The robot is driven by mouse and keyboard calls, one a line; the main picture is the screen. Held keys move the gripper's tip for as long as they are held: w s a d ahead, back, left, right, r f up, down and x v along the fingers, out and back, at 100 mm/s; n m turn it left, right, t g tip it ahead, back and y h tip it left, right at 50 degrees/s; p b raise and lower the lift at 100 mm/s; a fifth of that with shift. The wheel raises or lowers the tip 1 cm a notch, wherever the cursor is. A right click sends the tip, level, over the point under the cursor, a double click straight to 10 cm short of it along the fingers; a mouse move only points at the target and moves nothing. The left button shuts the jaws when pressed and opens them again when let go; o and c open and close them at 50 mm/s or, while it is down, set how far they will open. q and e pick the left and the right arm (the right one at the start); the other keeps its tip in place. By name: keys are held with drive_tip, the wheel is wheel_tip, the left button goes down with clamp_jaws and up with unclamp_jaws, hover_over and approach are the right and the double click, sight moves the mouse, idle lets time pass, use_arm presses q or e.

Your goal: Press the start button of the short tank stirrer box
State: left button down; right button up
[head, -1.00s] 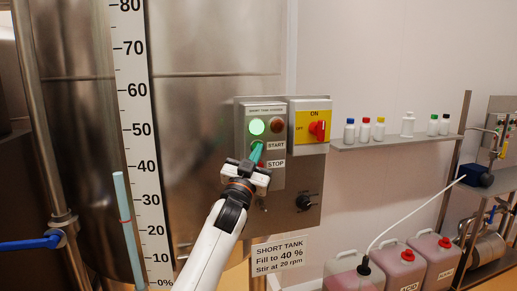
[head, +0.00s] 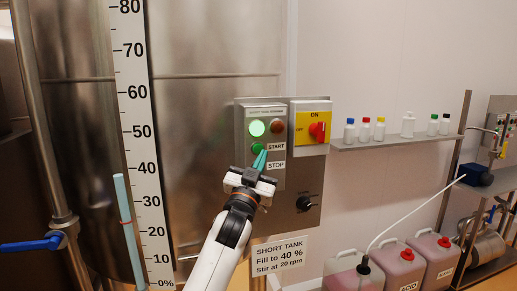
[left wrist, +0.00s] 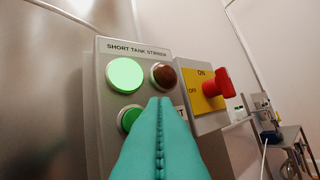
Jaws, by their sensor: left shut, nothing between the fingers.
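The short tank stirrer box (head: 279,112) is a grey panel on the tank wall, and it also shows in the left wrist view (left wrist: 105,72). Its upper left lamp (head: 257,128) glows bright green; the dark red-brown lamp (head: 277,126) beside it is unlit. The green start button (head: 257,147) sits below the lit lamp, and it also shows in the left wrist view (left wrist: 129,118). My left gripper (head: 260,158) is shut and empty, its teal fingertips just below and right of the start button, apart from it as far as I can see. The fingers hide the stop button. My right gripper is not in view.
A yellow panel with a red rotary switch (head: 318,131) adjoins the box on the right. A black knob (head: 305,203) is below. A shelf (head: 390,142) with small bottles and several canisters (head: 404,262) stand at right. A level scale (head: 140,130) is at left.

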use_arm(q)
drive_tip(key=s, duration=0.1)
drive_tip(key=s+d, duration=0.1)
drive_tip(key=shift+s, duration=0.35)
idle(0.4)
